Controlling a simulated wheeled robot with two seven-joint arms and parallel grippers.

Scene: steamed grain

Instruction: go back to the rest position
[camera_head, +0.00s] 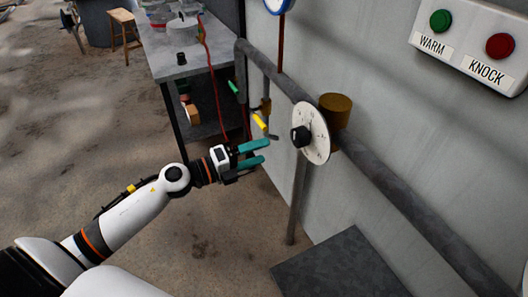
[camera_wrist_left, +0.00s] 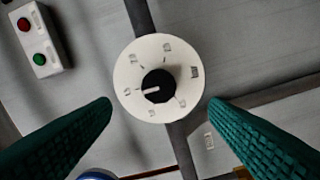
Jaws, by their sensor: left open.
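My left gripper (camera_head: 262,152) reaches in from the left in the head view, with teal fingers apart and nothing between them. It is left of a round white dial (camera_head: 318,130) with a black knob (camera_head: 300,137), clear of it. In the left wrist view the dial (camera_wrist_left: 130,90) and its knob (camera_wrist_left: 158,86) lie ahead, seen between the two green fingertips (camera_wrist_left: 160,104) of the open gripper. The knob's white mark points left in that view. My right gripper is not in view.
A grey pipe (camera_head: 395,185) runs along the wall behind the dial. A box with green WARM and red KNOCK buttons (camera_head: 470,47) is at upper right. A table (camera_head: 185,66) with containers stands at the back. A dark slab (camera_head: 340,268) is below. Floor at left is open.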

